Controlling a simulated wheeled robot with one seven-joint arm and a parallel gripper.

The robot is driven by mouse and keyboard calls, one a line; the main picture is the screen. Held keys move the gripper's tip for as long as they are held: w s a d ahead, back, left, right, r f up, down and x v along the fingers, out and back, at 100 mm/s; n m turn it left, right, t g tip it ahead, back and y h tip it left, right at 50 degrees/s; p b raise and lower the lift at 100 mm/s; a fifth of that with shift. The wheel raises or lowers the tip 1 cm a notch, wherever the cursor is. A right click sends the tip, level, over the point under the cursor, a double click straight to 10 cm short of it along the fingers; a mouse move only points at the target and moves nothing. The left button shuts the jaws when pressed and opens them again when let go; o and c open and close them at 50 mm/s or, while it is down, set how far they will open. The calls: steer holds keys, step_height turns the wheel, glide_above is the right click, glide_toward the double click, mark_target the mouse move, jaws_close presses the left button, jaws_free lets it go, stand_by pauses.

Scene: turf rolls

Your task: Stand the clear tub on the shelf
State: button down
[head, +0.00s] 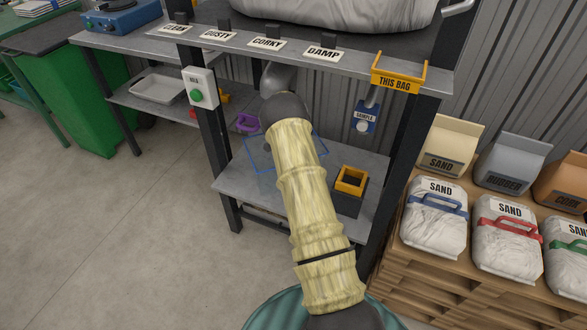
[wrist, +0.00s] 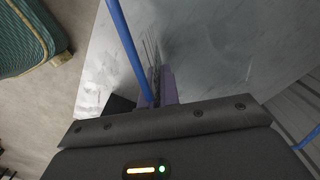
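The clear tub (head: 262,155) shows as a see-through box with a thin blue rim, over the grey lower shelf (head: 235,186) of the bench in the head view. My arm crosses in front of it and hides its middle. I cannot tell whether its base touches the shelf. In the wrist view the blue rim (wrist: 126,42) runs down to my gripper (wrist: 160,75), whose purple-tipped fingers are close together, seemingly with the tub's wall between them. My gripper is hidden behind my arm in the head view.
A dark block with a yellow top frame (head: 351,181) stands on the shelf, right of the tub. Bench legs bound the shelf. A blue sample tag (head: 364,117) hangs above. A white tray (head: 158,89) lies on another shelf; floor at left is clear.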

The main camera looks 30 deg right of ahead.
steer(key=c, duration=2)
jaws_free()
steer(key=shift+f, duration=0.15)
steer(key=shift+c, duration=0.2)
steer(key=o, duration=0.4)
steer(key=shift+r+p, duration=0.35)
steer(key=shift+r, duration=3.6)
